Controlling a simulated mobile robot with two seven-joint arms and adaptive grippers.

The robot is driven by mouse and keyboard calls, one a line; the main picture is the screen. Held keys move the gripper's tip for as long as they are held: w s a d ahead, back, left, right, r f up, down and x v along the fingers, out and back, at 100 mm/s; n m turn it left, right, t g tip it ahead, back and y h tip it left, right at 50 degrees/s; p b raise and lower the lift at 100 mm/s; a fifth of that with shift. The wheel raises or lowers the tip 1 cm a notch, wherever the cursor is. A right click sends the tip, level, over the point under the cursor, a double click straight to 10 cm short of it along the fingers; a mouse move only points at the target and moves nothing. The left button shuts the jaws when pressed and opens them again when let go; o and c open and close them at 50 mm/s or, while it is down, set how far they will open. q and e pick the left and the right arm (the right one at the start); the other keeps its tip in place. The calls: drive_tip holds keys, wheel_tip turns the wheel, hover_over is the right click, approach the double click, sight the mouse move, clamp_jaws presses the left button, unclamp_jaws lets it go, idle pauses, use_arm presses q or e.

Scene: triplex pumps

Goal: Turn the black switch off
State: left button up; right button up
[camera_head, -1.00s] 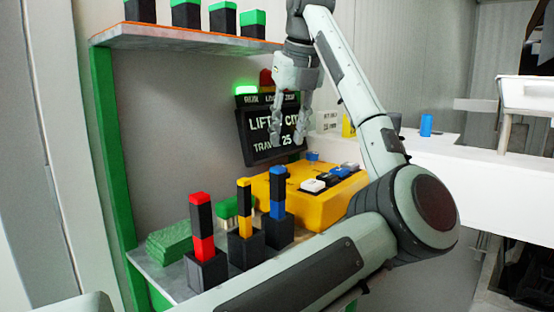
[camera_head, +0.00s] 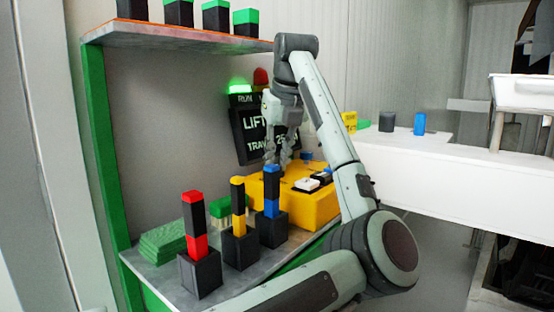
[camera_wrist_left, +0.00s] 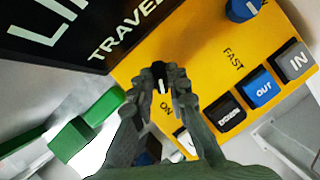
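The black switch (camera_wrist_left: 160,76) is a small black knob with a white line, on the yellow control box (camera_wrist_left: 150,53) near an "ON" label. It lies between the fingertips of my left gripper (camera_wrist_left: 158,80) in the wrist view. The fingers are partly open, one on each side of the switch; I cannot tell whether they touch it. In the head view my left gripper (camera_head: 277,160) points down at the back left part of the yellow box (camera_head: 318,213). The switch is hidden there by the gripper. My right gripper is not in view.
A dark display sign (camera_head: 252,140) stands just behind the gripper, with a green lamp (camera_head: 239,87) lit. Blocks stand in front: red (camera_head: 196,245), yellow (camera_head: 239,222) and blue (camera_head: 272,205). Push buttons (camera_wrist_left: 262,87) sit beside the switch. A shelf (camera_head: 180,38) hangs above.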

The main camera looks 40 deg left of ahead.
use_arm(q)
clamp_jaws()
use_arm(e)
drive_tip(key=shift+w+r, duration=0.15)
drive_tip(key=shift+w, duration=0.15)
use_arm(q)
drive_tip(key=shift+m, duration=0.4)
drive_tip(key=shift+m+t+b, duration=0.3)
drive_tip(key=shift+m+b, duration=0.05)
drive_tip(key=shift+m, duration=0.15)
drive_tip(key=shift+m+h, duration=0.3)
drive_tip(key=shift+m, duration=0.3)
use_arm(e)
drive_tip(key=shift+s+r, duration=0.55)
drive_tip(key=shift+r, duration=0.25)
